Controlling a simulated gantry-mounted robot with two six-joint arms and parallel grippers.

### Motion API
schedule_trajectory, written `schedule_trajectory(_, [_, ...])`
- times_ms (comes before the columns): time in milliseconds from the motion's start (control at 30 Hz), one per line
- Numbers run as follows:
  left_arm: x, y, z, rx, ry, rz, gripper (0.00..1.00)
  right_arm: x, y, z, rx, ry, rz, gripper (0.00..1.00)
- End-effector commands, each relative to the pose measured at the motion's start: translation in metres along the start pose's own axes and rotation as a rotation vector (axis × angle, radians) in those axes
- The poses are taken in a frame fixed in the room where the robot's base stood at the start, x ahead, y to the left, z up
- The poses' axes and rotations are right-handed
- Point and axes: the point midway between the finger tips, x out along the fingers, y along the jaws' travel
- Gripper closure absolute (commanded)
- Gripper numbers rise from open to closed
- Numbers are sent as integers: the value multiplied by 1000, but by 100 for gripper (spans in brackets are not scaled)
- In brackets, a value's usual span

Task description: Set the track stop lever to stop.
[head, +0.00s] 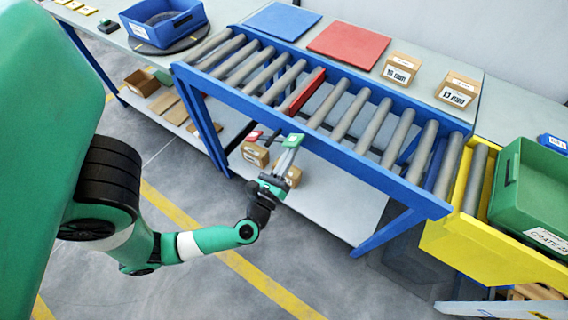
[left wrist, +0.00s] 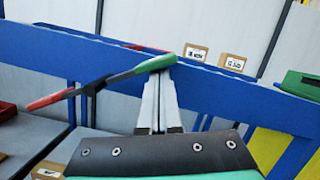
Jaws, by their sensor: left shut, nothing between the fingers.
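The track stop lever is a dark bar with a green end and a red end, mounted by the near blue rail of the roller track. In the left wrist view the lever (left wrist: 122,76) slants, its green end higher at the right and its red end lower at the left. In the head view its green end (head: 294,139) is at my left fingertips. My left gripper (head: 290,152) is shut and empty. In the left wrist view the fingertips (left wrist: 160,78) meet the underside of the green end; I cannot tell if they touch. My right gripper is not in view.
The roller track (head: 345,155) has a red crossbar (head: 302,91) between its rollers. Small boxes (head: 254,154) lie on the shelf below. A yellow stand (head: 490,245) with a green crate (head: 530,190) is at the right. The floor in front is clear.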

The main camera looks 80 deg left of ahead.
Motion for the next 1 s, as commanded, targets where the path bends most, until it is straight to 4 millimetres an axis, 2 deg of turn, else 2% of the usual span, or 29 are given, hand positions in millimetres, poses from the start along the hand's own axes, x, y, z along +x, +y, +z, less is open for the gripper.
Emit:
schedule_trajectory(467, [0,0,-2,1,0,-1,100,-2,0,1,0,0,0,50])
schedule_trajectory(667, [-7,1,-28,0,0,-1,100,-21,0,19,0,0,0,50])
schedule_trajectory(767, [-14,-1,-46,0,0,-2,100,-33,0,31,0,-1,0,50])
schedule_trajectory(800, [-21,-6,-36,1,5,-7,100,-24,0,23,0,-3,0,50])
schedule_trajectory(1000, [-57,-7,-35,1,4,-7,100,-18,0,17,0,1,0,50])
